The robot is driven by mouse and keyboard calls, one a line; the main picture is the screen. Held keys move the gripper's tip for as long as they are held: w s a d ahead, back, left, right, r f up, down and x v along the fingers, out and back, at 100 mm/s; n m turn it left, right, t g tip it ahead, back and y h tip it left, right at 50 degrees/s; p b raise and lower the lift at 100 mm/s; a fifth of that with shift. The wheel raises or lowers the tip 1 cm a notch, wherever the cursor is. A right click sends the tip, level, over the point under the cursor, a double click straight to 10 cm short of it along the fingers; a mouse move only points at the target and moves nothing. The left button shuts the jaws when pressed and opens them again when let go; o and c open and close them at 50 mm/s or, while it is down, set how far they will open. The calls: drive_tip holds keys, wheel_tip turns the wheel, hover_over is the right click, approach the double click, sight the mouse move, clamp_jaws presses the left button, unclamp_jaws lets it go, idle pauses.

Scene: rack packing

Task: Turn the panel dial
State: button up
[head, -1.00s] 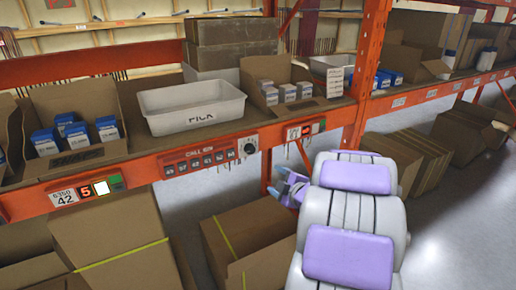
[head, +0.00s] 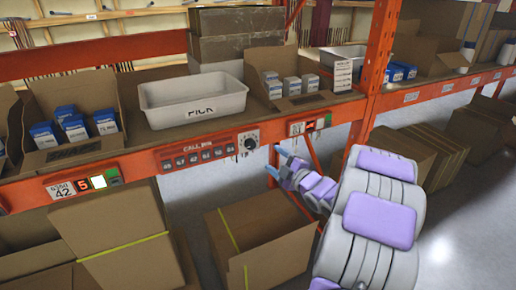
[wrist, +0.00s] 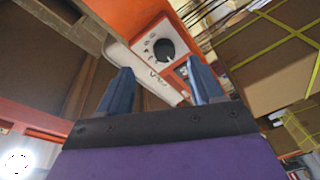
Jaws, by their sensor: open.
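The panel dial (head: 248,141) is a round black knob on a white plate, on the orange shelf beam at the right end of the call panel (head: 195,155). The black dial (wrist: 164,50) also shows in the wrist view, ahead of my fingers and a little above the gap between them. My gripper (head: 276,160) is in front of the beam, to the right of the dial and slightly lower. In the wrist view my gripper (wrist: 160,88) has its two blue fingers apart, with nothing between them. The fingers do not appear to touch the dial.
A white tote marked PICK (head: 192,100) and open cartons of small boxes (head: 294,88) stand on the shelf above the beam. An orange upright (head: 375,75) rises to the right. Large cardboard boxes (head: 258,240) stand below the beam.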

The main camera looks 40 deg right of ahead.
sight(252, 147)
drive_tip(key=w, duration=0.9)
drive_tip(key=shift+w+a, duration=0.3)
drive_tip(key=shift+w, duration=0.05)
drive_tip(key=shift+d, duration=0.3)
drive_tip(key=shift+a+r, duration=0.1)
drive_tip(key=shift+a, duration=0.25)
drive_tip(key=shift+a+r, duration=0.2)
drive_tip(key=shift+a, duration=0.65)
drive_tip(key=shift+c, duration=1.3)
drive_tip(key=shift+a, duration=0.15)
drive_tip(key=shift+c, duration=0.9)
drive_tip(key=shift+s+d+f, duration=0.1)
drive_tip(key=shift+d+f, duration=0.05)
drive_tip(key=shift+d, duration=0.55)
drive_tip(key=c, duration=0.6)
drive_tip(key=shift+a, duration=0.1)
